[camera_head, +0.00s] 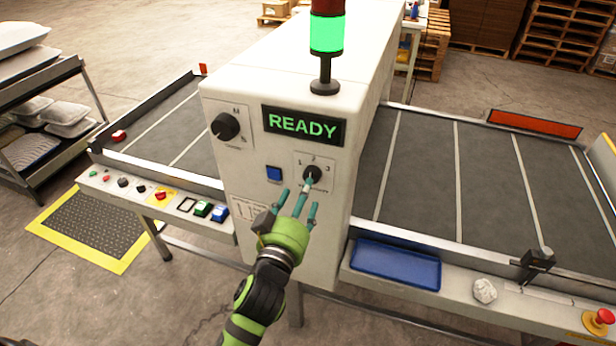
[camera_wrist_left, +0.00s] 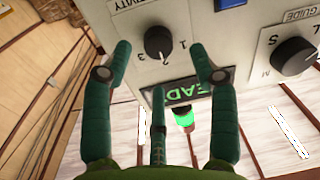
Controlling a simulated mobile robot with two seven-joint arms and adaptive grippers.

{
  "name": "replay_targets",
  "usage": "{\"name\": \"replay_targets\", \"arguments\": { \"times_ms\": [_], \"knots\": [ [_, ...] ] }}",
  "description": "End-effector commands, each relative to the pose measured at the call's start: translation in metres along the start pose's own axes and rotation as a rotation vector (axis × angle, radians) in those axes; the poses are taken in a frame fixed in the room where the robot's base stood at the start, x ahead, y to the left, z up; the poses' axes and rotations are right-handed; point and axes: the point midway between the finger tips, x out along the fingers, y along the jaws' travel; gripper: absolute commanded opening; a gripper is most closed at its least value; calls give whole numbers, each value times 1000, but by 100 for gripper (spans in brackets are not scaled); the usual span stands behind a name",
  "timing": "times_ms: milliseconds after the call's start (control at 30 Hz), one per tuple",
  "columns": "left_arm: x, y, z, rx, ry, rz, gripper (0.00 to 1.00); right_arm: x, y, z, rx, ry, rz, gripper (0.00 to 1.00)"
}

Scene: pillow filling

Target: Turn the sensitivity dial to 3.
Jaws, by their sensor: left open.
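The sensitivity dial (camera_head: 313,173) is a small black knob on the white machine's front panel, with the numbers 1, 2 and 3 around it. In the left wrist view the dial (camera_wrist_left: 158,41) appears upside down, between my finger tips. My right gripper is not in view.
A larger guide knob (camera_head: 225,126), a READY display (camera_head: 304,125) and a blue square button (camera_head: 274,174) share the panel. A green-lit signal tower (camera_head: 327,35) stands on top. Conveyors (camera_head: 440,180) run on both sides. A blue tray (camera_head: 396,263) sits at the right.

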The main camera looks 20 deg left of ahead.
Motion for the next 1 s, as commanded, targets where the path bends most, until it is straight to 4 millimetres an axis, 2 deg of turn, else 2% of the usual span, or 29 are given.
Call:
{"name": "replay_targets", "arguments": {
  "times_ms": [100,300,667,700,767,800,833,1000],
  "knots": [
    [21,1,-4,3,2,1,60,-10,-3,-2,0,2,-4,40],
    [45,1,-1,2,-1,1,60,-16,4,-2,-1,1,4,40],
    [52,0,1,2,-1,2,60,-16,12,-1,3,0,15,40],
    [52,0,1,2,-1,2,52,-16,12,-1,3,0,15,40],
    [51,0,1,2,-1,1,28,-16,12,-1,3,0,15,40],
    [51,0,1,2,-1,1,12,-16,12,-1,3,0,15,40],
    [51,0,1,2,-1,1,4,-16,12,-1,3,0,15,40],
    [51,0,2,2,-4,1,3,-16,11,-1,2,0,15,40]
  ]
}}
